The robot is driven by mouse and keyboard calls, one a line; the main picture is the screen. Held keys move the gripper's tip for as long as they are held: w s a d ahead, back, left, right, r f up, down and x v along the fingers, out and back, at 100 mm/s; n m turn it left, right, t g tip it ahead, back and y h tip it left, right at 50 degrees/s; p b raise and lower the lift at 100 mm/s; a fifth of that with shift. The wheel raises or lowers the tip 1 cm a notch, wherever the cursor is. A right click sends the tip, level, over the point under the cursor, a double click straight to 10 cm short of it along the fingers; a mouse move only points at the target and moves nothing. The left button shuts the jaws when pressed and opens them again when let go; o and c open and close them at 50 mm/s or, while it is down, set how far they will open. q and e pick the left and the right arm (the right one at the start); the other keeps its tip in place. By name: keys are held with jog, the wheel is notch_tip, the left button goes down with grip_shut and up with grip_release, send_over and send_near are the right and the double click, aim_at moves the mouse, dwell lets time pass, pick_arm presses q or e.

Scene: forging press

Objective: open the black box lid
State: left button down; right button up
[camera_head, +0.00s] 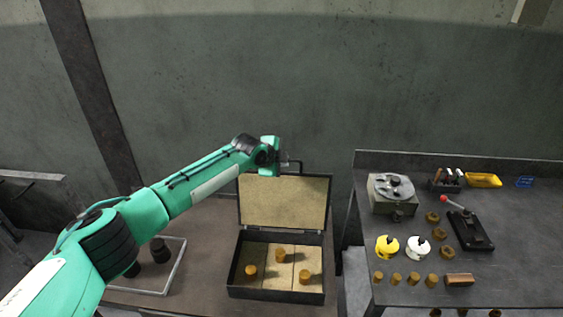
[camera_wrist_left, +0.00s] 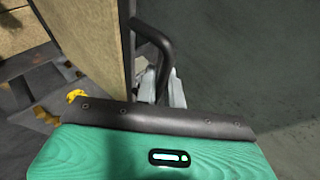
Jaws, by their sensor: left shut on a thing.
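The black box (camera_head: 276,293) stands on the brown table with its lid (camera_head: 285,203) raised roughly upright, the tan lining facing me. The lid's dark handle (camera_head: 300,167) is at its top edge. My left gripper (camera_head: 287,161) is at the handle, shut on it. In the left wrist view the handle (camera_wrist_left: 154,45) runs into the grey fingers (camera_wrist_left: 165,92), beside the lid (camera_wrist_left: 95,40). The fingertips are partly hidden. Several orange-brown cylinders, one of them the middle cylinder (camera_head: 280,254), stand inside the box. My right gripper is not in view.
A dark workbench (camera_head: 520,275) at the right holds a grey round-topped device (camera_head: 392,193), a yellow spool (camera_head: 387,247), a white spool (camera_head: 418,249), a red-knobbed lever press (camera_head: 468,229) and a yellow tray (camera_head: 483,180). A wall stands behind the box.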

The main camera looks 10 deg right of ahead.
pick_arm(q)
jog(key=shift+w, duration=0.15)
dwell(0.3)
jog(key=c, duration=1.5)
grip_release()
jog(key=b+v, duration=0.4)
jog(key=v, duration=0.9)
jog(key=shift+s+a+r, duration=0.15)
jog(key=shift+s+r, duration=0.15)
